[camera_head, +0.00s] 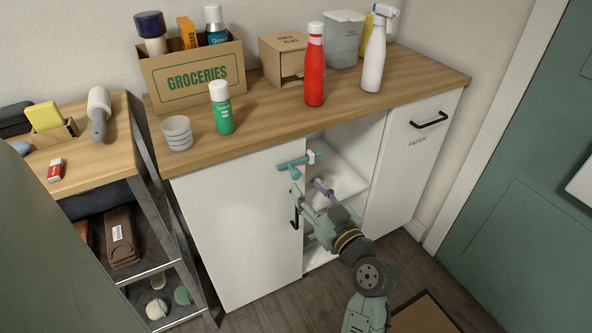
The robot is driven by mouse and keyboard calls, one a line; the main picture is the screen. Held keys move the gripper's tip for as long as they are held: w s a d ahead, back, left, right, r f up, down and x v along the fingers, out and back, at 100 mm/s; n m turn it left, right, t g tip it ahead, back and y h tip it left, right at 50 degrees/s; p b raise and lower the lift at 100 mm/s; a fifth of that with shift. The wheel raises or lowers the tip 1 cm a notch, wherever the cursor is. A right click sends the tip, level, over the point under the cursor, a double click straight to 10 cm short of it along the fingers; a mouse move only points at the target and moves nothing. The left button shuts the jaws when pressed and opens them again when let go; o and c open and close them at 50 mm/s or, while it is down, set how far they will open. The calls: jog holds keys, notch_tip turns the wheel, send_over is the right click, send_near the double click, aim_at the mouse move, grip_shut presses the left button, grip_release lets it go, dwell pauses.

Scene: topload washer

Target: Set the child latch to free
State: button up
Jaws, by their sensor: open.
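The child latch (293,163) is a teal bar with a short teal stub hanging below it and a small white piece at its right end. It sits near the upper right corner of a white cabinet door (240,225), beside an open shelf space. My gripper (309,188) is open just below the latch, in front of the shelf space. Its fingers point up toward the latch. From this view I cannot tell whether a finger touches the stub. My gripper and wrist hide part of the shelf space.
A black handle (295,211) is on the door, close left of my gripper. The wooden counter (262,115) overhangs above, holding a red bottle (314,65), a green bottle (221,108) and a groceries box (194,76). A white PAPER cabinet front (413,155) stands right.

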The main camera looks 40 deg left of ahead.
aim_at(296, 176)
jog(key=p+x, duration=0.1)
jog(key=x, duration=0.6)
jog(key=shift+p, duration=0.35)
jog(key=shift+c, duration=0.4)
grip_shut()
jog(key=shift+s, duration=0.15)
